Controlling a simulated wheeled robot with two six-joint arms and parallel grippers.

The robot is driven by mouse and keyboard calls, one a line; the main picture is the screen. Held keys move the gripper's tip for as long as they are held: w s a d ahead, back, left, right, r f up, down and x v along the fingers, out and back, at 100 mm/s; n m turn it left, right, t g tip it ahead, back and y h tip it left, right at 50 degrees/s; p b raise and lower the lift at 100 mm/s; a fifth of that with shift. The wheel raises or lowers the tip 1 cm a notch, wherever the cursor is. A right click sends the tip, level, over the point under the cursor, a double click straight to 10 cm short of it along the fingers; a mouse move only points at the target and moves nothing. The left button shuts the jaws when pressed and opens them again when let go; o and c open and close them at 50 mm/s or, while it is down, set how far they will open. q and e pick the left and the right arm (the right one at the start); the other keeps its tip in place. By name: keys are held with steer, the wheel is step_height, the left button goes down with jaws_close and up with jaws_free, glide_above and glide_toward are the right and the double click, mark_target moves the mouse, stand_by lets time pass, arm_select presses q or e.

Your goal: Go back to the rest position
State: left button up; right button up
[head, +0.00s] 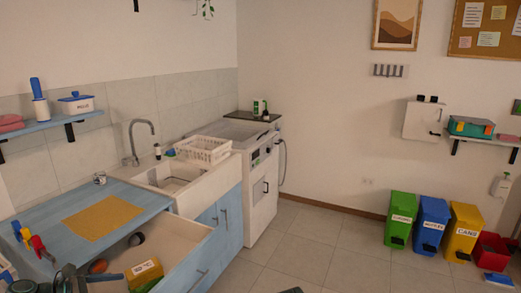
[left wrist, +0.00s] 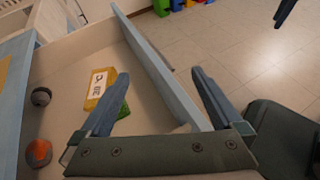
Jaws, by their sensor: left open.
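My left gripper (left wrist: 158,92) is open and empty in the left wrist view. Its two dark blue fingers are wide apart over the open drawer (left wrist: 60,130), and the drawer's front panel (left wrist: 150,55) shows between them. I cannot tell whether either finger touches it. In the head view the left gripper (head: 92,278) is a dark shape at the bottom left, partly cut off. A small dark tip at the bottom edge of the head view and a dark finger (left wrist: 284,10) at the top right of the wrist view seem to be my right gripper; its jaws are not clear.
The open drawer holds a yellow labelled box (head: 145,272) and round dark and orange items. A yellow mat (head: 103,217) lies on the blue counter. A sink (head: 170,175), a dish rack (head: 203,149) and bins (head: 432,222) stand beyond. The floor at centre right is clear.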

arm_select(q)
steer(key=d+f+m+g+y, duration=0.2)
steer(key=d+f+m+g, duration=0.1)
steer(key=d+f+m, duration=0.4)
steer(key=d+f+m+g+y, duration=0.1)
steer(key=d+f+m+g, duration=0.3)
steer(key=d, duration=0.6)
steer(key=s+d+f+m+g+y+b, duration=0.1)
steer(key=s+d+f+m+y+b, duration=0.25)
steer(key=d+m, duration=0.3)
steer(key=s+d+f+m+y+b, duration=0.2)
steer(key=d+f+m+b, duration=0.15)
steer(key=d+m, duration=0.3)
steer(key=s+d+f+m+g+y+b, duration=0.1)
steer(key=s+d+f+m+y+b, duration=0.2)
steer(key=d+f+m, duration=0.3)
step_height(320, 180, up, 19)
steer(key=d+p, duration=0.1)
steer(key=p, duration=1.6)
steer(key=shift+r+h+p, duration=0.15)
steer(key=shift+h+p, duration=0.2)
